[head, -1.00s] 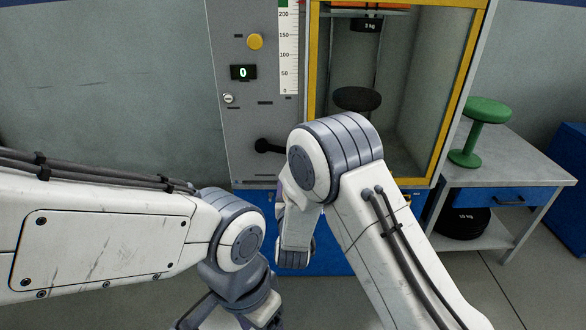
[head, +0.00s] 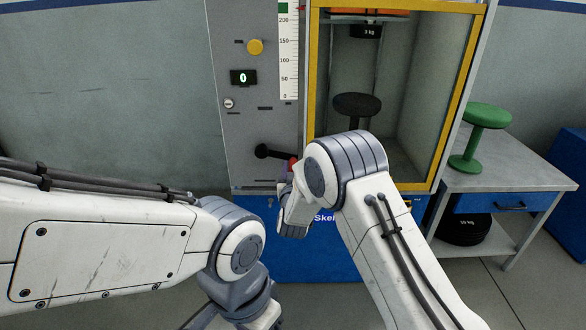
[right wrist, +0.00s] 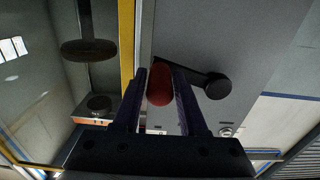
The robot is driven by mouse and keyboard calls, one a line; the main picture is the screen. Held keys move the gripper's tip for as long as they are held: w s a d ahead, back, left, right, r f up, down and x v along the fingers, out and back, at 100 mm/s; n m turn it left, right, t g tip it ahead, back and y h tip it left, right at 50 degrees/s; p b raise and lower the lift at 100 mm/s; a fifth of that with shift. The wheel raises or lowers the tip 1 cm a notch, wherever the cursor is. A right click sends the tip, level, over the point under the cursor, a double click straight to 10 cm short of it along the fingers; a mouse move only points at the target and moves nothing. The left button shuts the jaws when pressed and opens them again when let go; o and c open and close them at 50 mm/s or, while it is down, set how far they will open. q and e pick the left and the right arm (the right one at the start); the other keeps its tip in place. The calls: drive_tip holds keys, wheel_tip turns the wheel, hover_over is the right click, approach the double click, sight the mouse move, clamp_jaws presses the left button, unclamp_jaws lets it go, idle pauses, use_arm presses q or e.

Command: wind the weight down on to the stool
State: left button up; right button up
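The crank (head: 264,151) is a black arm on the grey front panel, with a red grip (head: 294,163) at its right end. In the right wrist view the red grip (right wrist: 159,85) lies between the two dark fingers of my right gripper (right wrist: 160,80). The fingers stand on either side of it and look open; any contact is hard to judge. The black weight (head: 366,31) hangs at the top of the yellow-framed cabinet. The black round stool (head: 357,104) stands below it, with a clear gap between. My left gripper is out of view.
A scale (head: 289,60), a yellow button (head: 255,47) and a display (head: 243,77) reading 0 are on the panel. A green stool (head: 487,116) stands on a side bench (head: 530,168) at right, with dark weights (head: 465,229) beneath.

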clamp_jaws()
idle(1.2)
